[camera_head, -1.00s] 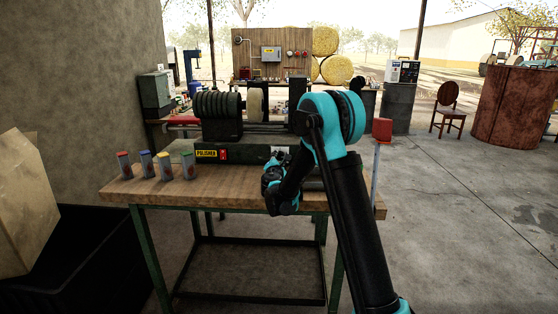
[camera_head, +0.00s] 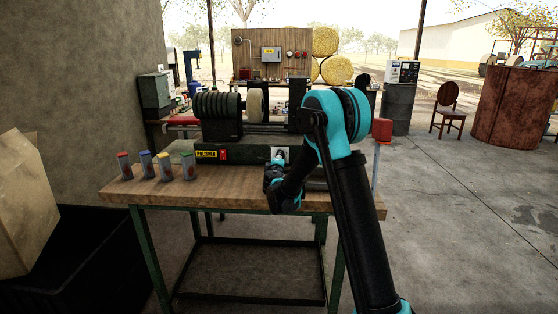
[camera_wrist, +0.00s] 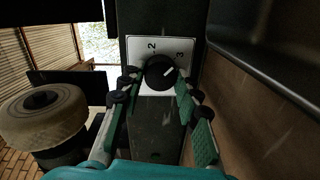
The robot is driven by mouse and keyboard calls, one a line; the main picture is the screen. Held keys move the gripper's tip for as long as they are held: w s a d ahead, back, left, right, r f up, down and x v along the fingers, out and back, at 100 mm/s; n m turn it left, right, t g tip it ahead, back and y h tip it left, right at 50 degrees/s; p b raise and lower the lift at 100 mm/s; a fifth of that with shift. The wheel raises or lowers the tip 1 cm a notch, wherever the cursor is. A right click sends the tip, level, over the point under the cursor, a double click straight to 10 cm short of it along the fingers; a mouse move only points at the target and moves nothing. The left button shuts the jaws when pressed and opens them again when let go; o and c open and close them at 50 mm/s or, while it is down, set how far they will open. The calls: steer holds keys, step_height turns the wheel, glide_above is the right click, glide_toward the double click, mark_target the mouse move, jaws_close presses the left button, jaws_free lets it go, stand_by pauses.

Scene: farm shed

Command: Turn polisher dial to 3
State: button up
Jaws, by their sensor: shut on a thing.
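The polisher (camera_head: 240,153) is a dark green machine on the wooden bench, with a yellow label and a red switch on its front. Its dial (camera_wrist: 160,73) is a black round knob on a white plate (camera_wrist: 145,50) marked 2 and 3. The knob's white pointer line slants up and right, toward the side of the 3. My gripper (camera_wrist: 155,82) has its fingers on both sides of the knob and is shut on it. In the head view my gripper (camera_head: 278,160) is at the polisher's front, partly covering the white plate.
Several small cans with coloured tops, one of them red (camera_head: 124,166), stand on the left of the workbench (camera_head: 230,187). A pale polishing wheel (camera_wrist: 42,115) shows at left in the wrist view.

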steer(key=shift+m, duration=0.6)
steer(key=o, duration=1.2)
steer(key=shift+c, duration=0.2)
steer(key=shift+s, duration=0.15)
steer(key=s, duration=1.1)
steer(key=shift+s+a+r, duration=0.3)
steer(key=shift+s, duration=0.1)
